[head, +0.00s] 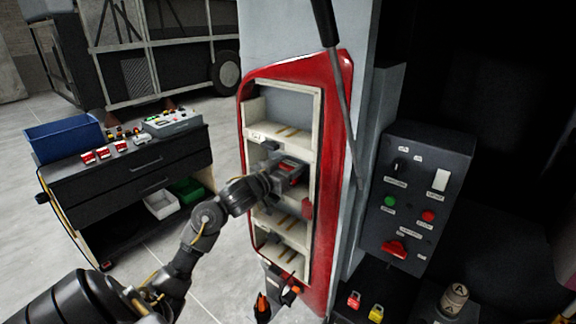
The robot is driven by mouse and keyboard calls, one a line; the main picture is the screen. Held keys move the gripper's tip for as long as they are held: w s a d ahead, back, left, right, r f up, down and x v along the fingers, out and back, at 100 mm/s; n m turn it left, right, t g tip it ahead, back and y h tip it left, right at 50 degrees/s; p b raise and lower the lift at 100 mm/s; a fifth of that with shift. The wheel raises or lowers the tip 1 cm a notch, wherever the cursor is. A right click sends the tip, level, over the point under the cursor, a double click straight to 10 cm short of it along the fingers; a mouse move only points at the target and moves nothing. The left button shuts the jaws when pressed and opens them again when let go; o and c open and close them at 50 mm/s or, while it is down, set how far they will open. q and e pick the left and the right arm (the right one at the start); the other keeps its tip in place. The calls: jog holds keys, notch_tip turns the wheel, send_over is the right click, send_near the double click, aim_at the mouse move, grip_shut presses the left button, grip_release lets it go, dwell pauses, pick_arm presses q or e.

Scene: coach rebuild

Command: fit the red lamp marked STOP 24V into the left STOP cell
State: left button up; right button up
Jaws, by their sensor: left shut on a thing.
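The lamp housing is a tall cream cabinet (318,120) in a red surround on the coach's corner, divided by shelves into stacked cells. My left gripper (291,172) is at a cell in its middle, below the top cell (282,112). It is shut on a red lamp (289,181), mostly hidden by the fingers. Its STOP 24V marking cannot be read, and I cannot tell whether the lamp touches the cell. Another red piece (307,207) shows just below at the right side. The cell labels are too small to read.
A dark drawer cart (150,165) at left carries a blue bin (62,138), red lamps (104,152) and a grey box (172,123). A control panel (414,200) stands at right. A dark-handled rod (340,95) crosses the surround's right edge. Orange-handled tools (275,298) hang below the housing.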

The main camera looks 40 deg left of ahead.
pick_arm(q)
jog(key=shift+f, duration=0.1)
jog(key=o, duration=0.9)
jog(key=shift+o, duration=0.7)
jog(key=s+b, duration=0.1)
jog(key=s, duration=1.1)
jog(key=shift+d+b, duration=0.15)
jog(key=shift+b, duration=0.25)
